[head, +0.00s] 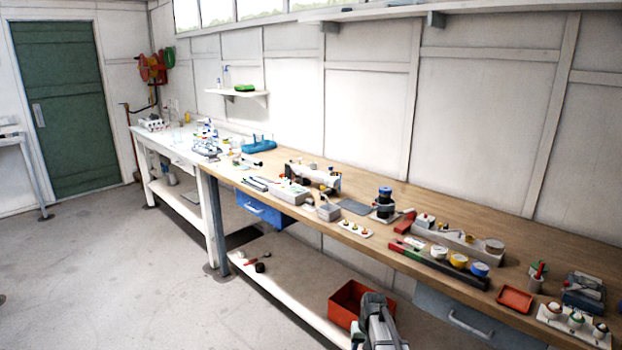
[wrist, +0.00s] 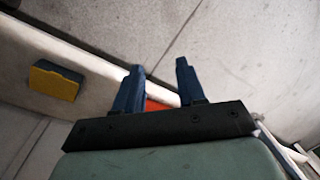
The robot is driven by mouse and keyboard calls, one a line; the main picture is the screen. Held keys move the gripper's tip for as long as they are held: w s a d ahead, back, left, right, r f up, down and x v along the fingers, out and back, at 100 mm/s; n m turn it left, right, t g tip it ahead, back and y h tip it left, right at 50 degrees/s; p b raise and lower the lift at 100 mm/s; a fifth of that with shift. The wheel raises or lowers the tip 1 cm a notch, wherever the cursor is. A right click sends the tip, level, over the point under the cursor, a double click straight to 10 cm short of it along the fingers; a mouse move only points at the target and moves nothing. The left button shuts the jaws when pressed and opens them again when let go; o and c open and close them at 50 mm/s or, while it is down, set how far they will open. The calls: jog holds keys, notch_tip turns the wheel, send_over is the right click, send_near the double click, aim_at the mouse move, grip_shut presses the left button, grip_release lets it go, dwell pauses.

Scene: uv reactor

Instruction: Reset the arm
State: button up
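My gripper (wrist: 160,85) shows in the wrist view with its two blue fingers spread apart and nothing between them. Part of a red surface shows behind the fingers, and the pale concrete floor lies beyond. In the head view, part of my arm (head: 378,325) stands at the bottom, in front of the bench; the fingers cannot be made out there.
A long wooden workbench (head: 390,195) runs along the wall, crowded with small items. Below it are a shelf (head: 300,318) and a red bin (head: 345,300) close to my arm. A yellow-faced block (wrist: 52,83) shows in the wrist view. The floor (head: 120,270) at left is clear.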

jog(key=s+f+g, duration=0.2)
jog(key=s+f, duration=0.6)
jog(key=s, duration=0.4)
jog(key=s+f+g, duration=0.1)
jog(key=s+f, duration=0.7)
jog(key=s, duration=0.5)
jog(key=s+f+g, duration=0.1)
jog(key=s+f, duration=0.1)
jog(key=s, duration=1)
jog(key=s+f+g+h, duration=0.1)
jog(key=s+f+g, duration=0.1)
jog(key=s, duration=1)
jog(key=shift+s+d+f+g, duration=0.3)
